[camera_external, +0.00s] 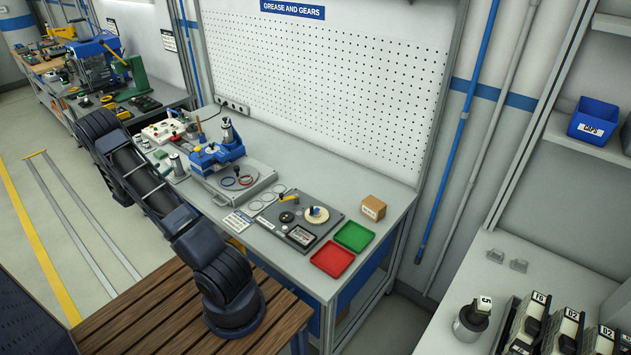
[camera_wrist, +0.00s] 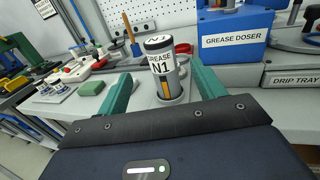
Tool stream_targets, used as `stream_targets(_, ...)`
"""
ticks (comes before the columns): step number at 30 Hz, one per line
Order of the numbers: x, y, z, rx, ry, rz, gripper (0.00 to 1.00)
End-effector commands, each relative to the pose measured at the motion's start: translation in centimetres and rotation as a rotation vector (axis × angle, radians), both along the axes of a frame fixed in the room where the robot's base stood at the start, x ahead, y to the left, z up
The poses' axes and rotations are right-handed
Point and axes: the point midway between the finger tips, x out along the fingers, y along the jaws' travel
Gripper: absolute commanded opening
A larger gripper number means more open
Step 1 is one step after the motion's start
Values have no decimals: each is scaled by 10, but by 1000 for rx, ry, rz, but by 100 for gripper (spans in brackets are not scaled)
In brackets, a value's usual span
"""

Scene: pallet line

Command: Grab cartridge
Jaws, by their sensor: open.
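The cartridge is a grey cylinder (camera_wrist: 160,64) with a dark cap and a white label reading "GREASE N1". It stands upright on the bench in the wrist view. A small metallic cylinder left of the blue machine in the external view (camera_external: 177,165) appears to be the same cartridge. My gripper (camera_wrist: 158,70) is open, with one teal finger on each side of the cartridge in the picture. I cannot tell whether the fingertips reach around it or stop short. The gripper's fingers cannot be made out in the external view.
The blue grease doser (camera_wrist: 237,38) stands just right of the cartridge, above the drip tray (camera_wrist: 292,79). A green block (camera_wrist: 92,87) lies to the left. Red (camera_external: 332,257) and green (camera_external: 354,236) trays sit at the bench's near right end.

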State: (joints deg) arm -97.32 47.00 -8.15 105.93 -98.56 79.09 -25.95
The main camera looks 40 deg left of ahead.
Motion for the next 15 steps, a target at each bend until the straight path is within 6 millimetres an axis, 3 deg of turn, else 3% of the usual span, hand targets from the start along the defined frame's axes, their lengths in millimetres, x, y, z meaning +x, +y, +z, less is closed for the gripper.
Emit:
stream_targets(3, 0, 0, -28, -2, 0, 0, 68)
stream_targets(6, 0, 0, -40, 0, 0, 0, 68)
stream_targets(15, 22, 5, -44, 2, 0, -2, 68)
